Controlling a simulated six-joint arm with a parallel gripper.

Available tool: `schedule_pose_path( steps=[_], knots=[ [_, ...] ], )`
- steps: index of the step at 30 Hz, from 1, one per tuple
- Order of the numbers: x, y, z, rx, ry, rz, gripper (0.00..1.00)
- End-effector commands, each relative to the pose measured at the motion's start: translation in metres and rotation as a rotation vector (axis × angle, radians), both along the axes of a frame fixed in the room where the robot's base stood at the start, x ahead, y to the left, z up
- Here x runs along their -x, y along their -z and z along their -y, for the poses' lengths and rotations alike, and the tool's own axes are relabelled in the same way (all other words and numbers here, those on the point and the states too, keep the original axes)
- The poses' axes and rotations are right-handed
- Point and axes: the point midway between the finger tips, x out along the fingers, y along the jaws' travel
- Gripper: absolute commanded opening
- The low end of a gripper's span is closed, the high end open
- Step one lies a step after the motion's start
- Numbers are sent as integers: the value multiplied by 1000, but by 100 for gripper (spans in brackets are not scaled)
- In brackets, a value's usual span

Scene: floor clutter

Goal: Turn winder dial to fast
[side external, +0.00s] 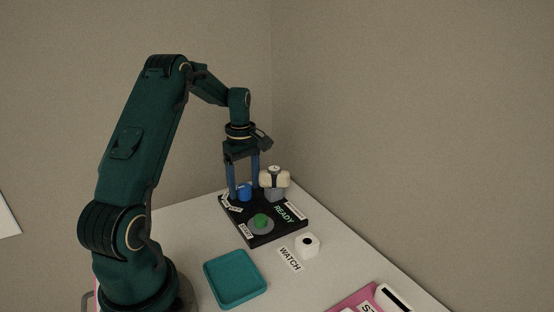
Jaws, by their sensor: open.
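The winder is a black panel (278,229) on the table with a "READY" label, a green round button (261,220) on a grey disc, and small white labels. The blue dial (245,193) stands near the panel's back left corner. White labels (235,209) lie in front of it, too small to read. My gripper (245,196) points down with its two blue fingers apart, one on each side of the dial. I cannot tell whether the fingers touch it. A cream cushion-like piece (275,178) with a dark band sits on a grey holder right of the gripper.
A teal tray (235,301) lies empty in front of the panel. A white block (307,246) with a black spot stands beside a "WATCH" label (289,260). A pink item (350,301) and a white-and-black object (394,298) are at the front right. Walls rise behind the table.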

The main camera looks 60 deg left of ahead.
Motion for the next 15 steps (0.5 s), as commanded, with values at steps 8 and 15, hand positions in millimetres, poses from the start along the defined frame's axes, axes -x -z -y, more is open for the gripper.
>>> schedule_pose_path(
  steps=[8, 15],
  knots=[
    [-1, -24, -1, -4, 0, 4, 74],
    [0, -49, 0, -1, 0, 2, 74]
  ],
)
